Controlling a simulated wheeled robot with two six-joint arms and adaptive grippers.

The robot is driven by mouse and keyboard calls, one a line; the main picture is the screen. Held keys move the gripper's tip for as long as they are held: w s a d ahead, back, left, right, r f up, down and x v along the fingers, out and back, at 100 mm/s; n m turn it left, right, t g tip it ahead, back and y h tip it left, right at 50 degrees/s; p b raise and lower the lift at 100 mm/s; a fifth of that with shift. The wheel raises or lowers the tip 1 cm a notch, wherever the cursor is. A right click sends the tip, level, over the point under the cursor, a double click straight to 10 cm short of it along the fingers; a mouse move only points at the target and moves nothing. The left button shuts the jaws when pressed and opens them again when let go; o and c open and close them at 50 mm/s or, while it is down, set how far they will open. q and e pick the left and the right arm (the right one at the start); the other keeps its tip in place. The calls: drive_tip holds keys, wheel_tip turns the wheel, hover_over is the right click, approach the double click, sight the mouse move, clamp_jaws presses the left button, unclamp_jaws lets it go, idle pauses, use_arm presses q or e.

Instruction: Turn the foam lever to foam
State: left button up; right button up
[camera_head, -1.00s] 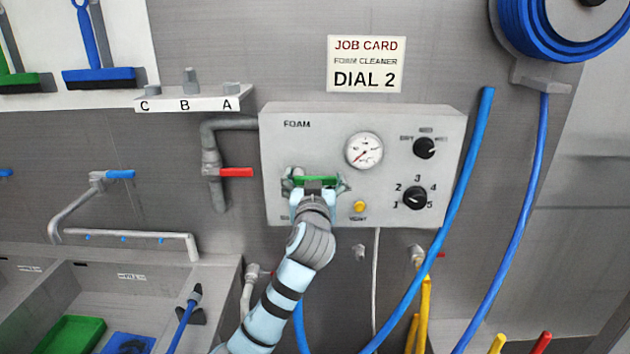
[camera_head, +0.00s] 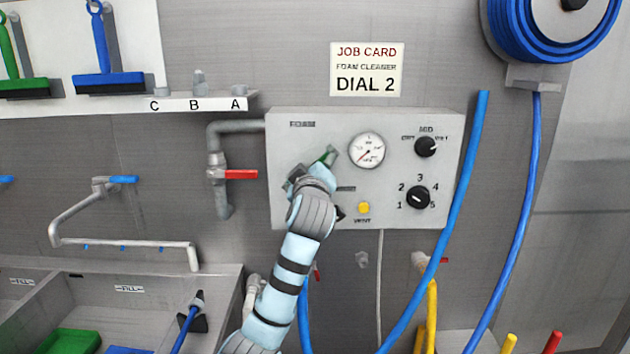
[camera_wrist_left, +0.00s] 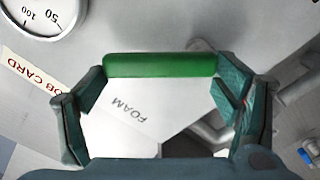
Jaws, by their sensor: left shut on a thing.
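The foam lever, a green handle (camera_head: 330,156), is on the grey foam panel (camera_head: 290,130) below the FOAM label. It is tilted, with its right end higher, and my left gripper and wrist hide much of it. My left gripper (camera_head: 313,172) is shut on the lever. In the left wrist view the green handle (camera_wrist_left: 160,65) lies lengthwise between the two fingertips, with one at each end. Any mark for the foam position near the lever is hidden or too small to read. My right gripper is in neither view.
The panel also has a pressure gauge (camera_head: 367,151), two black dials (camera_head: 418,198) and a yellow vent button (camera_head: 363,208). A red-handled valve (camera_head: 240,174) is left of it. A blue hose (camera_head: 460,200) hangs past its right edge. A sink (camera_head: 130,275) is at lower left.

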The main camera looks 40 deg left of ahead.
use_arm(q)
drive_tip(key=n+b, duration=0.1)
drive_tip(key=n, duration=0.1)
drive_tip(key=a+n+b, duration=0.1)
drive_tip(key=b, duration=0.1)
drive_tip(key=s+n+b, duration=0.1)
drive_tip(key=n, duration=0.1)
drive_tip(key=shift+s+a+r+n+b, duration=0.1)
drive_tip(key=shift+a+n+b, duration=0.2)
drive_tip(key=shift+b, duration=0.1)
drive_tip(key=shift+s+a+r+n+b, duration=0.1)
drive_tip(key=shift+s+a+n+b, duration=0.15)
drive_tip(key=shift+n+b, duration=0.65)
drive_tip(key=shift+s+a+n+b, duration=0.15)
drive_tip(key=shift+a+n+b, duration=0.1)
drive_tip(key=shift+n+b, duration=0.65)
drive_tip(key=o, duration=1.6)
drive_tip(key=v, duration=1.2)
